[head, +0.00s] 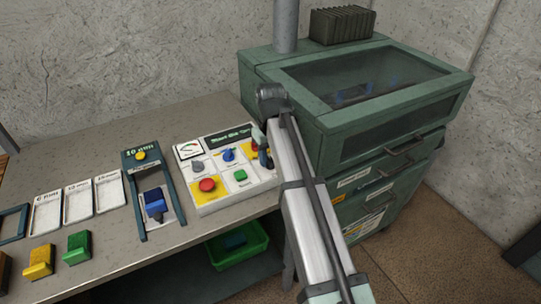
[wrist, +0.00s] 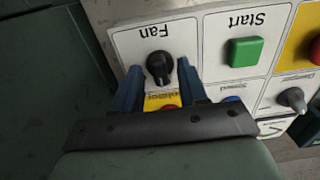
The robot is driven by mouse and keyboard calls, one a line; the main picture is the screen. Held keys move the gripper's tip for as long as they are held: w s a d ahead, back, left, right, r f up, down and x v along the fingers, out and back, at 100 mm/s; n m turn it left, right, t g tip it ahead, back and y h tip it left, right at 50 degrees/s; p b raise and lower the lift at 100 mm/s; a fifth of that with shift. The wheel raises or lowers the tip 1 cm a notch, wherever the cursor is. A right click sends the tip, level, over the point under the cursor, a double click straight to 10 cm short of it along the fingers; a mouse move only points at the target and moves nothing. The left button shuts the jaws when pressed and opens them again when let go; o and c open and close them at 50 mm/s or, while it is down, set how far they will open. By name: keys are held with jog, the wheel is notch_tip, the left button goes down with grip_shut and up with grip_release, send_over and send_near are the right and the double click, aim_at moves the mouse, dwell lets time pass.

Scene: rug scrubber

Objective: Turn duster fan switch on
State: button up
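The duster fan switch is a black rotary knob (wrist: 160,67) on a white square labelled "Fan", which reads upside down in the wrist view. My gripper (wrist: 159,74) is open, with one blue finger on each side of the knob and a small gap visible on both sides. In the head view my gripper (head: 264,158) is at the right end of the control panel (head: 213,203) and hides the fan knob. I cannot tell which way the knob is set.
Beside the fan knob is a green Start button (wrist: 244,51). The panel also has a red button (head: 207,185), a blue knob (head: 229,155) and a grey knob (head: 197,167). A green cabinet (head: 335,140) stands close on the right.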

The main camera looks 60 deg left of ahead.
grip_shut()
jog(key=shift+m, duration=0.3)
jog(key=m, duration=0.5)
jog(key=shift+m, duration=0.3)
jog(key=m, duration=0.5)
jog(key=shift+m, duration=0.3)
dwell(0.5)
grip_release()
